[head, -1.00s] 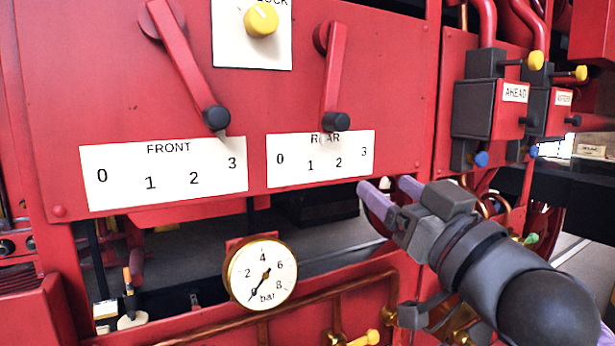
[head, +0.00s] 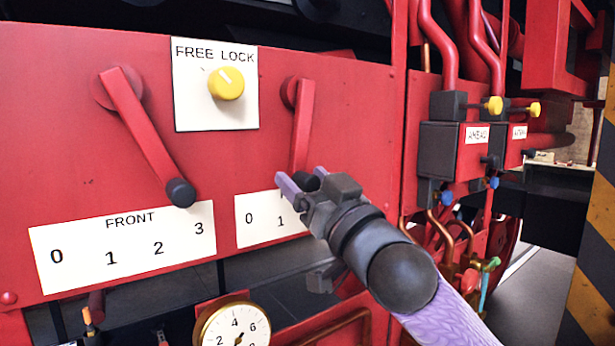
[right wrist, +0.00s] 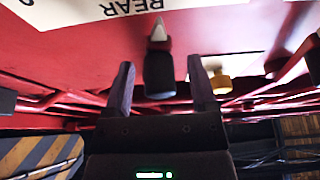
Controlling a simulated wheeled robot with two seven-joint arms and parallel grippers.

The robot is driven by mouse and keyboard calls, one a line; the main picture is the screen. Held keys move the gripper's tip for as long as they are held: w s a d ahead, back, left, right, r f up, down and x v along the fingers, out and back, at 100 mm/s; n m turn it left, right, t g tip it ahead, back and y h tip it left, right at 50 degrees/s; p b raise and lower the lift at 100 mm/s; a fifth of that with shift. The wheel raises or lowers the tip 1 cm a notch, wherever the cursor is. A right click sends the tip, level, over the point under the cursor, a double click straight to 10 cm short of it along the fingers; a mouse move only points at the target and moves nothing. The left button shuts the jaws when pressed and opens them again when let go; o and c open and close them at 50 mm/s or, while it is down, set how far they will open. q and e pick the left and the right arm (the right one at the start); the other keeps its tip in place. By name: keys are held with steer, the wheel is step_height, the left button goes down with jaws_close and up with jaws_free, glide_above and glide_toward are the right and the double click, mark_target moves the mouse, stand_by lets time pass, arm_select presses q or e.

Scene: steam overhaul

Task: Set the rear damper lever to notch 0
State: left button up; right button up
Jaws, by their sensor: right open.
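The rear damper lever (head: 302,125) is a red bar hanging almost straight down from its pivot, with a black knob at its lower end. Its white scale plate (head: 241,232) shows 0 and 1; my gripper hides the rest. My right gripper (head: 300,181) is open, its lilac fingers at the knob. In the right wrist view the black knob (right wrist: 159,75) stands between the two open fingers (right wrist: 161,85), with gaps on both sides. The knob's pale pointer (right wrist: 158,32) is near the word REAR; its exact notch cannot be told. My left gripper is not in view.
The front damper lever (head: 147,135) hangs to the left, its knob near 3 on the front plate (head: 125,245). A yellow FREE/LOCK knob (head: 226,83) sits between the levers. A pressure gauge (head: 234,328) is below. Dark valve blocks (head: 440,152) stand to the right.

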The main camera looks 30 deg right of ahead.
jaws_close()
stand_by(1.3)
